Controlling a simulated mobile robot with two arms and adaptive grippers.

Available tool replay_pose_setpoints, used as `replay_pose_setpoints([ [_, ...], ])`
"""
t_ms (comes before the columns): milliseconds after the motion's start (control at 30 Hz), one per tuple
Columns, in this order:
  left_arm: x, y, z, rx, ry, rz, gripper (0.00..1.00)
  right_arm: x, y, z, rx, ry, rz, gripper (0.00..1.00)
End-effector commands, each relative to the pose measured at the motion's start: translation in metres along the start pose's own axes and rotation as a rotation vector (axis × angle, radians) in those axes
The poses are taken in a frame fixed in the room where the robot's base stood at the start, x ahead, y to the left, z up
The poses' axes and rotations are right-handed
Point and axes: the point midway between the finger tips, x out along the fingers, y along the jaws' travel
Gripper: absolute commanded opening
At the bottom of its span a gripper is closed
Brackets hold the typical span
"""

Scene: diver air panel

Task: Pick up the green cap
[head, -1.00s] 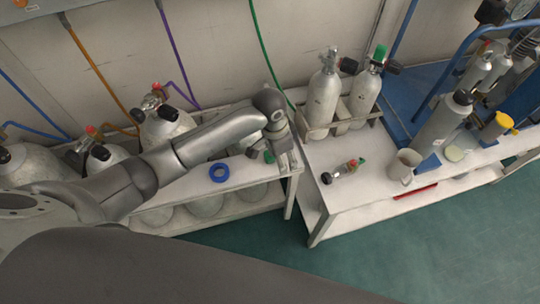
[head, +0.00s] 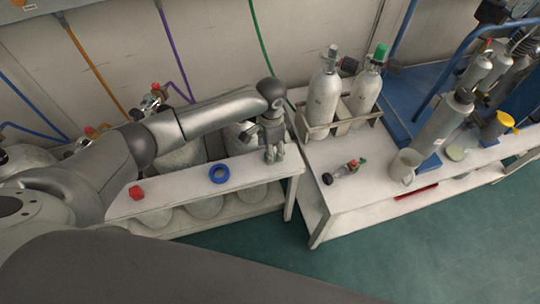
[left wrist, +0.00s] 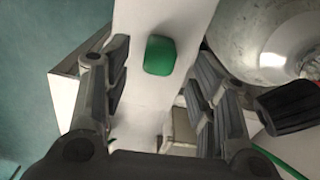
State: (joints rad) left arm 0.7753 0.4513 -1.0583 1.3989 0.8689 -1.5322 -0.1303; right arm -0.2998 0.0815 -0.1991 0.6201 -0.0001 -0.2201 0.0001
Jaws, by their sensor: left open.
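The green cap (left wrist: 160,55) shows in the left wrist view as a small rounded block on the white bench top. It lies between my open left fingers (left wrist: 160,80), toward the far end of the gap, with clear space on both sides. In the head view my left gripper (head: 274,155) points down over the right end of the left bench, and the cap is hidden there behind it. Nothing is held. My right gripper is not in view.
On the left bench (head: 190,187) lie a blue ring (head: 220,173) and a red cap (head: 137,192). Grey cylinders stand behind it. The right bench (head: 335,200) carries racked cylinders (head: 323,97), a small valve (head: 345,170) and a mug (head: 404,165).

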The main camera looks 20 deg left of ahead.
Motion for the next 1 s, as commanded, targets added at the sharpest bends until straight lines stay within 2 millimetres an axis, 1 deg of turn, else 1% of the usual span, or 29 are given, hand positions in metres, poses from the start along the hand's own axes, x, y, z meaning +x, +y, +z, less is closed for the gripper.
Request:
replay_pose_setpoints([
  [33,0.01,0.001,0.002,-0.001,-0.003,0.001,0.54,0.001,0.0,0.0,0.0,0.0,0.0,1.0],
  [100,0.021,0.002,0.002,-0.001,-0.001,0.0,0.54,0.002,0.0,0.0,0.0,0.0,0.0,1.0],
  [200,0.031,0.001,0.002,-0.001,0.0,-0.001,0.54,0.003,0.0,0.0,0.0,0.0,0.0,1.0],
  [300,0.035,0.001,0.002,-0.001,0.0,-0.001,0.54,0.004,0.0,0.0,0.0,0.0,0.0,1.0],
  [500,0.035,0.001,0.002,-0.001,0.0,-0.001,0.54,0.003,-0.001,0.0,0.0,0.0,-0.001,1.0],
  [767,0.035,0.001,0.002,-0.001,0.0,-0.001,0.2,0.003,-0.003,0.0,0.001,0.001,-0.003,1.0],
  [800,0.035,0.001,0.002,-0.001,0.0,-0.001,0.18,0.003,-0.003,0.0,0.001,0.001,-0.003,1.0],
  [1000,0.035,0.001,0.002,-0.001,0.001,-0.001,0.18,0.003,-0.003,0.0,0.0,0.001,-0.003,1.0],
])
